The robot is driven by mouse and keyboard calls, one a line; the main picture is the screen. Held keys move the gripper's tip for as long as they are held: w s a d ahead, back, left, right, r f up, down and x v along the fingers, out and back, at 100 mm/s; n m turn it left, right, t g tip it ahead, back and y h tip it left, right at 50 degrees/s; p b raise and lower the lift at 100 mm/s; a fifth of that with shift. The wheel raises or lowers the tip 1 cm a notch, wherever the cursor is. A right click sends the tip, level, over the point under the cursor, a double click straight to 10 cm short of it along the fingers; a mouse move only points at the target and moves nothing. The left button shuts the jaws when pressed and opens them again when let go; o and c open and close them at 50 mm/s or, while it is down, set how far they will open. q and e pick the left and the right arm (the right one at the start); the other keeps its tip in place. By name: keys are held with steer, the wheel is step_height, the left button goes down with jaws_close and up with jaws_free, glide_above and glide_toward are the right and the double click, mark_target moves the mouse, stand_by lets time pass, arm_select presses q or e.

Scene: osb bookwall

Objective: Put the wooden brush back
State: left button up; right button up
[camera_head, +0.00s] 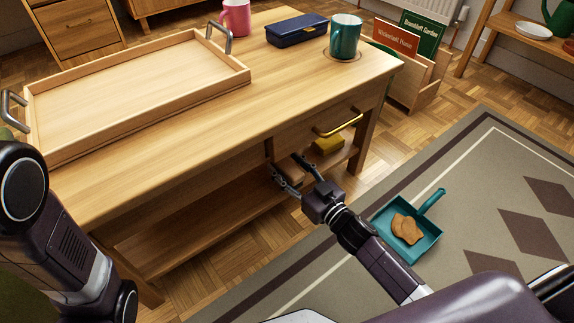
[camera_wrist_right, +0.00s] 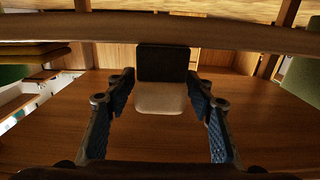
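A block with a dark upper part and a pale lower part, seemingly the brush (camera_wrist_right: 161,97), sits between my right fingertips in the wrist view. In the head view a brown piece shows there, partly covered by the fingers. My right gripper (camera_head: 291,172) is at the open front of the table's lower shelf (camera_head: 195,232). Its fingers (camera_wrist_right: 161,85) stand apart on either side of the block; whether they touch it I cannot tell. A teal dustpan (camera_head: 425,246) lies on the rug with brown pieces (camera_head: 407,229) in it. My left gripper is not in view.
The wooden table (camera_head: 200,125) carries a tray (camera_head: 145,116), a blue case (camera_head: 297,30), a pink mug (camera_head: 236,18) and a teal mug (camera_head: 345,36). A book crate (camera_head: 410,92) stands behind.

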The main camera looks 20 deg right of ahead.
steer(key=shift+r, duration=0.25)
steer(key=shift+s+d+p, duration=0.15)
steer(key=shift+s+p, duration=0.2)
steer(key=p+v, duration=0.5)
steer(key=v, duration=0.6)
steer(key=shift+s, duration=0.15)
